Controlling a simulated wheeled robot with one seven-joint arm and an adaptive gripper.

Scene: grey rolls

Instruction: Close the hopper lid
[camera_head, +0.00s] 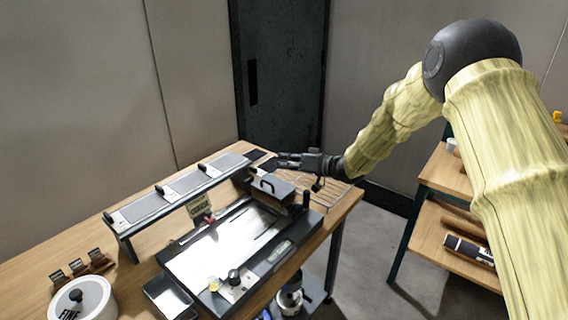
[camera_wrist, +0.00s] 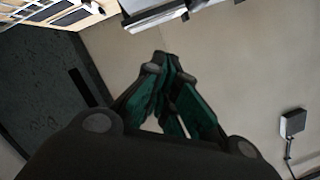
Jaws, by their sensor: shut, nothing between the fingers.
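My gripper (camera_head: 284,160) is shut and empty, its fingers pointing left above the far end of the bench. In the wrist view its fingertips (camera_wrist: 162,62) are together with nothing between them. A grey box with a dark arched handle (camera_head: 272,190), which looks like the hopper, sits at the far right of a black-framed machine (camera_head: 215,247) on the bench. My gripper is above and behind this box, apart from it as far as I can tell. Whether the lid is raised or down is too small to tell.
A long raised rack with lidded compartments (camera_head: 172,193) runs along the back of the wooden bench (camera_head: 136,268). A wire rack (camera_head: 318,187) lies at the far right. A white round container (camera_head: 80,302) stands front left. A wooden shelf unit (camera_head: 447,172) stands at right.

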